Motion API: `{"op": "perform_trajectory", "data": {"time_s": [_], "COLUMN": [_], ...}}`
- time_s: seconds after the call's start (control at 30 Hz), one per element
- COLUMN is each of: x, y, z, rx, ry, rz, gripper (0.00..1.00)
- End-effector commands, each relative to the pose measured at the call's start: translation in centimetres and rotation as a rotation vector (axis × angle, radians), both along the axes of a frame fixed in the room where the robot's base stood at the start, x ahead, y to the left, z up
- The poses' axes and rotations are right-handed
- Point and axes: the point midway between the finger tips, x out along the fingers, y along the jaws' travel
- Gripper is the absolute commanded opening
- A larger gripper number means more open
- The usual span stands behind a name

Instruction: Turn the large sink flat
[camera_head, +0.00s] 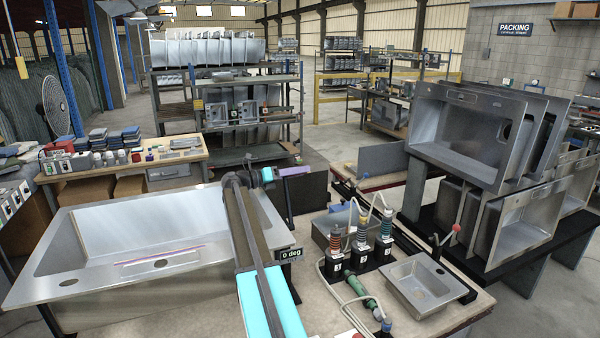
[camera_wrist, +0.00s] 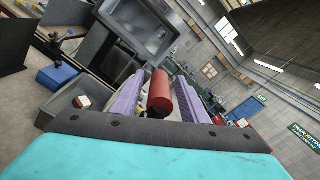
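The large sink (camera_head: 110,222) is on the table at the left in the head view. Its basin opens upward, the rim looks roughly level, and the ledge with holes is on the near side. My arm crosses over its right end and hides part of it. My gripper (camera_head: 293,171) is above the sink's far right corner, with purple fingers pointing right, apart from the sink. In the wrist view the fingers (camera_wrist: 158,98) stand apart. A red cylinder (camera_wrist: 160,90) shows between them; I cannot tell its distance. The head view shows nothing held.
A small "0 deg" display (camera_head: 290,254) is right of my arm. Several bottle-like tools with hoses (camera_head: 361,240) and a small sink (camera_head: 420,285) stand on the right of the table. A rack of steel sinks (camera_head: 470,130) is beyond. Space above the large sink's left is free.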

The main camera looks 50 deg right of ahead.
Motion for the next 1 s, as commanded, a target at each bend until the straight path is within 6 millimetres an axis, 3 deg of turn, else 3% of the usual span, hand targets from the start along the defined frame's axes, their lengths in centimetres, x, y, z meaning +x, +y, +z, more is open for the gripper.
{"op": "perform_trajectory", "data": {"time_s": [0.37,1.0], "x": [0.7,5.1], "y": [1.4,10.1], "z": [0.1,0.2], "rx": [0.0,-0.001], "ry": [0.0,0.001], "rz": [0.002,0.002], "gripper": [0.4,0.4]}}
